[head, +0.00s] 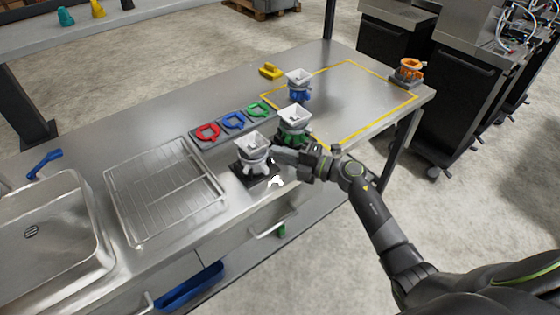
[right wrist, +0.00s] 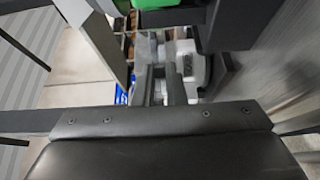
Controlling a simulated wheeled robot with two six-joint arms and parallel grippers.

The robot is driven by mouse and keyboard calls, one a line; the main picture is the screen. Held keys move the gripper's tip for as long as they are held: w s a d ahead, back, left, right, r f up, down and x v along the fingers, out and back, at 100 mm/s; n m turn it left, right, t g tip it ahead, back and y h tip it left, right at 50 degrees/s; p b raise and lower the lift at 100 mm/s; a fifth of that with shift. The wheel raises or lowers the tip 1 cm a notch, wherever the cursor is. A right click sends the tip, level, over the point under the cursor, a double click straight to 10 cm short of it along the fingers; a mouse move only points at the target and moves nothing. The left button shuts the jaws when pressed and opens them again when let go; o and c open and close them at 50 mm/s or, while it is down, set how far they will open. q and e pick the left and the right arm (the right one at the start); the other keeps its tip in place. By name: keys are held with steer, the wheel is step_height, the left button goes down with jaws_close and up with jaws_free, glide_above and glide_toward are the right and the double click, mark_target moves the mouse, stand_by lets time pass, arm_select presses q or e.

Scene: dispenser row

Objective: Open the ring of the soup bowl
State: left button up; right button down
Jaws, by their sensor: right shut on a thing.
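A grey-white dispenser (head: 252,152) with a square hopper stands on a dark base near the counter's front edge. Which dispenser is the soup bowl is not marked. My right gripper (head: 276,154) reaches in from the right and is shut at this dispenser's right side, at ring height. What it grips is small and partly hidden by the fingers; it looks like part of the grey-white ring. In the right wrist view the fingers (right wrist: 166,82) are close together, with blurred grey between them. My left gripper is not in view.
A green-ringed dispenser (head: 293,124) stands just behind my right gripper, and a blue-ringed one (head: 298,84) farther back. Loose red (head: 208,132), blue (head: 233,121) and green (head: 257,109) rings lie on a strip. A wire rack (head: 165,185) lies left. An orange dispenser (head: 409,70) stands far right.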

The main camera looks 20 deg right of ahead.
steer(key=shift+w+d+f+n+g+y+b, duration=0.2)
steer(key=shift+w+n+g+y+b, duration=0.2)
steer(key=shift+n+g+y+b, duration=0.25)
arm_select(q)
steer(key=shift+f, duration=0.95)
arm_select(e)
steer(key=shift+r, duration=0.1)
steer(key=c, duration=1.5)
jaws_free()
steer(key=shift+o, duration=0.2)
arm_select(q)
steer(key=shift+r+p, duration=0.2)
steer(key=shift+p, duration=0.1)
arm_select(e)
steer(key=shift+s+r, duration=0.1)
